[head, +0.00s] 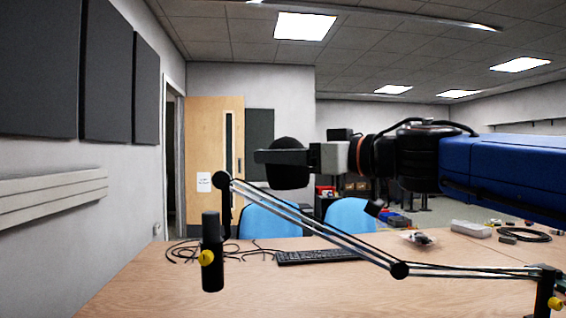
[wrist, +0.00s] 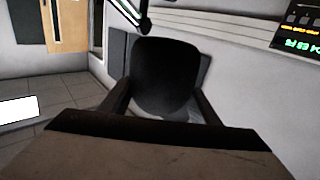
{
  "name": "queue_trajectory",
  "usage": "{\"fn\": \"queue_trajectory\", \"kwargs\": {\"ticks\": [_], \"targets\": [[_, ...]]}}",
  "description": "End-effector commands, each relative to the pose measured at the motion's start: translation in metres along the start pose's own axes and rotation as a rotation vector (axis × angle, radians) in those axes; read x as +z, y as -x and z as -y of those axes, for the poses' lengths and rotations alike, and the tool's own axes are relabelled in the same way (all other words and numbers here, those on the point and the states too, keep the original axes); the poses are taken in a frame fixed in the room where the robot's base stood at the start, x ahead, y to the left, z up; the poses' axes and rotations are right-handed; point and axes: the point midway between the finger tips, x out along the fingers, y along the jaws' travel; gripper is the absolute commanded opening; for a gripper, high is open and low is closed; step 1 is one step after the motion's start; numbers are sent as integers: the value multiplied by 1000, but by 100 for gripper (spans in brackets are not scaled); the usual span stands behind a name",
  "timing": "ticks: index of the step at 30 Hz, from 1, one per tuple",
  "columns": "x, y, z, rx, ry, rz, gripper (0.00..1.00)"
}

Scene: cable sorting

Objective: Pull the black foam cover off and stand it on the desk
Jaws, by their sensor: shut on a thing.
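The black foam cover (head: 287,143) is a dark rounded piece held up in the air above the desk (head: 140,290), apart from the microphone. My gripper (head: 268,157) reaches in from the right and is shut around it; the near finger hides its middle. In the wrist view the cover (wrist: 165,75) fills the space between the two fingers (wrist: 163,105). A dark upright cylinder (head: 211,232) with a yellow knob, apparently the bare microphone, hangs at the left end of the boom arm (head: 310,225), below and left of my gripper.
The boom arm slants across the desk to a clamp (head: 546,300) at the right. A keyboard (head: 318,256), loose black cables (head: 183,252), a small clear bag (head: 420,238), a grey box (head: 471,228) and a coiled cable (head: 525,235) lie behind. Blue chairs (head: 270,220) stand beyond. The front left desk is clear.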

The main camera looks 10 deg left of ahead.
Motion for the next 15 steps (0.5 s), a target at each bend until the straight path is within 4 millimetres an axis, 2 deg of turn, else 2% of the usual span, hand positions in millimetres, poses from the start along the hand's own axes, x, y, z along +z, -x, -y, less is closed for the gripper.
{"fn": "queue_trajectory", "kwargs": {"ticks": [15], "targets": [[-20,0,-1,0,0,0,35]]}}
